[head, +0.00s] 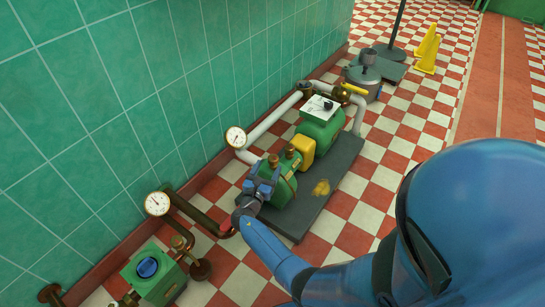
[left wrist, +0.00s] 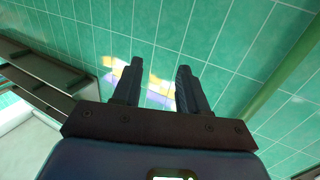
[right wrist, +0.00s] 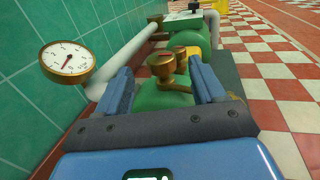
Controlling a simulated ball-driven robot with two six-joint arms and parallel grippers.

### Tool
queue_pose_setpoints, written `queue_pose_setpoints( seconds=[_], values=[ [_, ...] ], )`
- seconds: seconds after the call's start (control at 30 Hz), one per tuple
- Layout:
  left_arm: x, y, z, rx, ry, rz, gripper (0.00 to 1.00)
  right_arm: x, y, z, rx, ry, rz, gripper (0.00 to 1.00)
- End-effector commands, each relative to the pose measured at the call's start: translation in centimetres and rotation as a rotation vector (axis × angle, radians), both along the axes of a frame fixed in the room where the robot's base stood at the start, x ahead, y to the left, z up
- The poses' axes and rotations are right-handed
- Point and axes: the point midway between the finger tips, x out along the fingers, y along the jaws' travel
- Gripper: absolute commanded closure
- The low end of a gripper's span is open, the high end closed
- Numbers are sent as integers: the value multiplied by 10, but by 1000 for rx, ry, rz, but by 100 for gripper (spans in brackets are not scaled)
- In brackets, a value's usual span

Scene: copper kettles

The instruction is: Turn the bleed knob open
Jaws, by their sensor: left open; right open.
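A green pump (head: 281,190) stands on a dark base plate near the tiled wall. Brass fittings rise from its top, a nearer brass knob (head: 273,160) and another brass knob (head: 291,151) just behind it. Which is the bleed knob I cannot tell for sure. My right gripper (head: 264,180) is at the pump's near end. In the right wrist view the open fingers (right wrist: 160,70) stand apart with the nearer brass knob (right wrist: 161,66) showing between them; contact is not visible. My left gripper (left wrist: 160,66) is open and empty before green tiles, outside the head view.
Pressure gauges stand by the wall, one upper (head: 235,137) and one lower (head: 157,203). A white pipe (head: 275,118) runs behind the pump. A green box with a blue knob (head: 147,268) sits at the lower left. The checkered floor (head: 375,195) right of the base is clear.

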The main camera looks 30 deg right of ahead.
Motion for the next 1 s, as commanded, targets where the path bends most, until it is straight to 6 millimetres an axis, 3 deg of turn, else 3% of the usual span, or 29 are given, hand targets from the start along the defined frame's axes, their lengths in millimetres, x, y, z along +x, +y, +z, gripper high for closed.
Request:
queue_pose_setpoints(
  seconds=[0.3,0.5,0.97,1.0],
  values=[
    [0,0,-29,0,0,0,57,31,-42,-4,2,-3,-3,31],
    [2,0,-33,0,-15,0,57,45,-59,-3,3,-2,-1,31],
    [3,0,-31,0,-26,1,57,51,-67,-1,3,-1,1,31],
    [3,0,-31,0,-26,1,57,51,-67,-1,3,-1,1,36]
  ],
)
